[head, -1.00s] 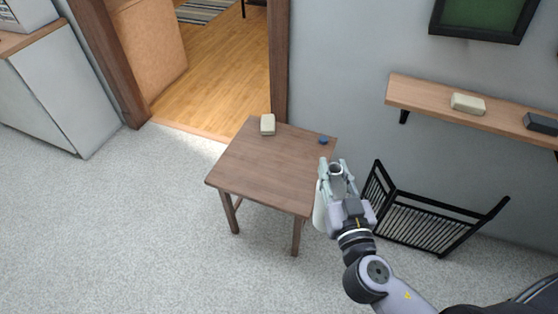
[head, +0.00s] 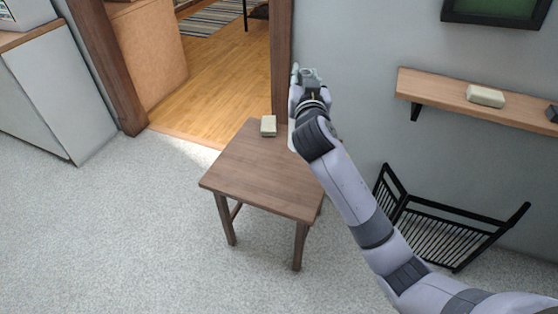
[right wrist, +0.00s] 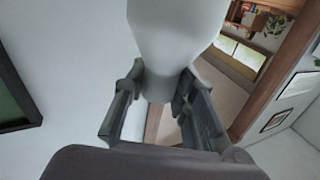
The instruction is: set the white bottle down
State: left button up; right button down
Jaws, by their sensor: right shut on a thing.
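The white bottle (right wrist: 176,40) fills the top middle of the right wrist view, with its narrower end between the fingers. My right gripper (right wrist: 158,98) is shut on it. In the head view my right gripper (head: 306,74) is raised over the back right of the small brown table (head: 245,180), near the wall. There the bottle is mostly hidden by my own gripper and arm; a pale sliver shows at their left edge. I cannot tell its height above the tabletop. My left gripper is not in view.
A cream block (head: 268,126) lies at the table's back edge. The front and middle of the tabletop are clear. A wall shelf (head: 450,95) with another cream block (head: 485,95) is at right. A black slatted rack (head: 435,230) stands on the floor beside the table.

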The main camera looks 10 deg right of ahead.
notch_tip(320, 180, down, 15)
jog(key=b, duration=0.3)
notch_tip(320, 180, down, 4)
jog(key=shift+f+b, duration=0.2)
jog(key=shift+b, duration=0.6)
jog(key=shift+f, duration=0.1)
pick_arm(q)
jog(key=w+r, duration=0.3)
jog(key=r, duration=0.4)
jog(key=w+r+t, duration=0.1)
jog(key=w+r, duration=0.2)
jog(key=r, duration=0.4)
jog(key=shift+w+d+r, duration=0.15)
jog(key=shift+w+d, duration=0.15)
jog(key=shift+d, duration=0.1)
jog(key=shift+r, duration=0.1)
pick_arm(e)
jog(key=c, duration=1.3)
grip_release()
jog(key=shift+f, duration=0.1)
